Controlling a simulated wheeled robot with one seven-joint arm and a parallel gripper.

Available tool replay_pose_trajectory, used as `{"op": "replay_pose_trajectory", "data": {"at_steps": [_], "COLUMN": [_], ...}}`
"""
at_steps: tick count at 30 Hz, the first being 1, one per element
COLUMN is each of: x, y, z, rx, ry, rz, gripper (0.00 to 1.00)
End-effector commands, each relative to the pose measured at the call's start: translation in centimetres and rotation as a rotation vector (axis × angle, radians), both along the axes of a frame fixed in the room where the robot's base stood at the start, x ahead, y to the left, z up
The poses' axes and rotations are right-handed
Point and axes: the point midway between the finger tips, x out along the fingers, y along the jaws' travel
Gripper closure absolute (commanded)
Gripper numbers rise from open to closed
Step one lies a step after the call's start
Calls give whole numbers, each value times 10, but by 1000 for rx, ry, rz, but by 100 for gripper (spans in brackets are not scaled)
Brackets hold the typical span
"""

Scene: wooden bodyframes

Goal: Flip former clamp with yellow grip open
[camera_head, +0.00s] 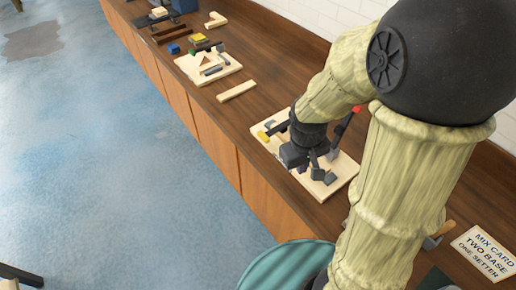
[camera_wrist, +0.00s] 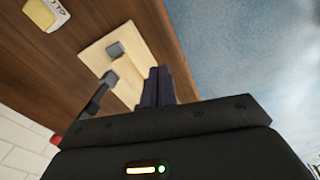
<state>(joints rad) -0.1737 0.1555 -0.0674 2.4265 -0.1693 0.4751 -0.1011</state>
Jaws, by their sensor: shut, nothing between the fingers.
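A pale wooden board (camera_head: 344,172) lies on the brown bench, with dark clamp parts on it. A small yellow grip (camera_head: 271,124) shows at the board's left end, beside my arm. A dark lever with a red tip (camera_head: 356,109) stands up at the board's far right side. My gripper (camera_head: 302,168) is over the middle of the board, shut and empty. In the wrist view my gripper's dark fingers (camera_wrist: 158,86) are together beside the board (camera_wrist: 97,55). A grey block (camera_wrist: 115,50) and a dark lever (camera_wrist: 100,96) show there. The yellow grip is not visible in the wrist view.
A second board (camera_head: 183,64) with small parts lies farther along the bench (camera_head: 255,68). A loose wooden strip (camera_head: 236,91) lies between the boards. A printed card (camera_head: 485,255) lies at the near right. A white brick wall (camera_head: 305,15) runs behind the bench.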

Motion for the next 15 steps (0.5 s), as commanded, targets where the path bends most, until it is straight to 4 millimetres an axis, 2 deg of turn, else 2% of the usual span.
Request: {"op": "replay_pose_trajectory", "data": {"at_steps": [1, 3, 10, 15], "x": [8, 18, 55, 87], "y": [7, 13, 35, 59], "z": [-23, -40, -95, -129], "rx": [-41, -106, -362, -593], "ry": [38, 90, 247, 351], "rz": [93, 222, 629, 910], "gripper": [100, 100, 100, 100]}}
